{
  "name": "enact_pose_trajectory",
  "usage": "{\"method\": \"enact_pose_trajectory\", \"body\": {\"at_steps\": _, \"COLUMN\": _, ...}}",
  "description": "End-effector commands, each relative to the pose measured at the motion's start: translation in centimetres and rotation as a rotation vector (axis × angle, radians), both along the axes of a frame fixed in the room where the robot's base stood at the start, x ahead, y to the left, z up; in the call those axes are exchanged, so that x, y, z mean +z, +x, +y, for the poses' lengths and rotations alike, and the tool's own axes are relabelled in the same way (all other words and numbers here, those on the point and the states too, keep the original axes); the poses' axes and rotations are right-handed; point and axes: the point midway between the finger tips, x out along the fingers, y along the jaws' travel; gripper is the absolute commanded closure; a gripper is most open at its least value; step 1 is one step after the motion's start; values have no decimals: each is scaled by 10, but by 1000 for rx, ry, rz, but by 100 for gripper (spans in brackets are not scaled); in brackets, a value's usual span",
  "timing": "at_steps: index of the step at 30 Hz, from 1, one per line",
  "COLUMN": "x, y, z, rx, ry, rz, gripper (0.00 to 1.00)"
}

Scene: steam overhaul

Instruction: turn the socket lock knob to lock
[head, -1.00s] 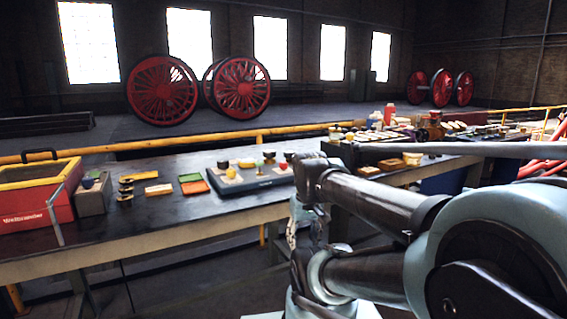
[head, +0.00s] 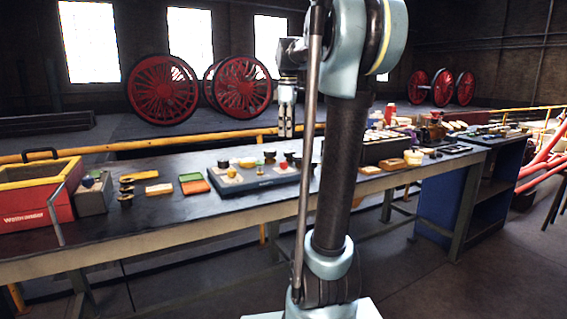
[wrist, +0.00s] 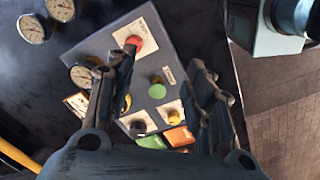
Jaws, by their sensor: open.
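A blue-grey control board (head: 265,183) lies on the workbench, with several knobs and buttons on pale plates. In the wrist view the board (wrist: 183,62) carries a red knob (wrist: 134,44), a green knob (wrist: 157,90), a yellow knob (wrist: 174,117) and a dark knob (wrist: 138,126). I cannot tell which is the socket lock knob, as the labels are too small to read. My gripper (head: 286,134) points down above the board's back right side, apart from it. In the wrist view my gripper (wrist: 163,60) is open and empty, its fingers partly hiding the board.
A red toolbox (head: 35,208) and a grey box (head: 95,197) stand at the bench's left. Orange and green pads (head: 194,187) lie left of the board. Round gauges (wrist: 33,28) show beside the board. A dark case (head: 385,150) and small parts crowd the right.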

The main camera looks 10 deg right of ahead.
Motion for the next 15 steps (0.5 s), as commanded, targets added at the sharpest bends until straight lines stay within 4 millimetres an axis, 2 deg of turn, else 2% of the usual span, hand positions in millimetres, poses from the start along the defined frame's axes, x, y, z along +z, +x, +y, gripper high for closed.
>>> {"method": "enact_pose_trajectory", "body": {"at_steps": 1, "x": 8, "y": 15, "z": 0, "rx": 41, "ry": -1, "rz": 5, "gripper": 52}}
{"method": "enact_pose_trajectory", "body": {"at_steps": 6, "x": 25, "y": 45, "z": 0, "rx": 161, "ry": -2, "rz": 24, "gripper": 52}}
{"method": "enact_pose_trajectory", "body": {"at_steps": 11, "x": 30, "y": 57, "z": 0, "rx": 211, "ry": -3, "rz": 30, "gripper": 52}}
{"method": "enact_pose_trajectory", "body": {"at_steps": 15, "x": 23, "y": 59, "z": -1, "rx": 220, "ry": -3, "rz": 31, "gripper": 52}}
